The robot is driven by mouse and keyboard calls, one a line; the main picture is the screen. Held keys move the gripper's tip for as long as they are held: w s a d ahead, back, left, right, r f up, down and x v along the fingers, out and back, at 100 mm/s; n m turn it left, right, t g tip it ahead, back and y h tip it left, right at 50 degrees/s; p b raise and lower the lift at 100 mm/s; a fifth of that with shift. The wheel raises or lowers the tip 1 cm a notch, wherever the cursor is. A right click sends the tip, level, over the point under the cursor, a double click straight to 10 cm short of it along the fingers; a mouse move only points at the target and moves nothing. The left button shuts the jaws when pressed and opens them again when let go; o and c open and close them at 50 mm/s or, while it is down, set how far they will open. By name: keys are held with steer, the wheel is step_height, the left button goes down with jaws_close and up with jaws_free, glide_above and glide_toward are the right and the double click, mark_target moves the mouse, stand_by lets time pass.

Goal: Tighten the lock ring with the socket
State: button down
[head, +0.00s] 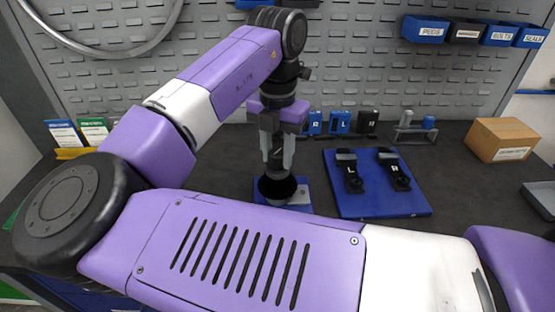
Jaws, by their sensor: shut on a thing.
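My gripper (277,152) points straight down over the bench, its two grey fingers shut on the socket (279,160). The socket shows as a dark grey cylinder between the fingers. Directly below it is a round black part (277,189) at a blue fixture (299,200). I cannot tell whether this black part belongs to the socket or to the work in the fixture. The lock ring cannot be made out. My purple and white arm hides the front of the fixture.
A blue board (375,207) with two black parts (349,170) (394,170) lies right of the fixture. Small blue holders (340,122), a grey stand (404,127) and a cardboard box (502,139) stand behind. Labelled bins (425,29) hang on the pegboard. Dark bench left of the gripper is clear.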

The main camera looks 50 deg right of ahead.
steer(key=shift+r+p, duration=0.5)
steer(key=shift+r, duration=0.3)
steer(key=shift+r, duration=0.1)
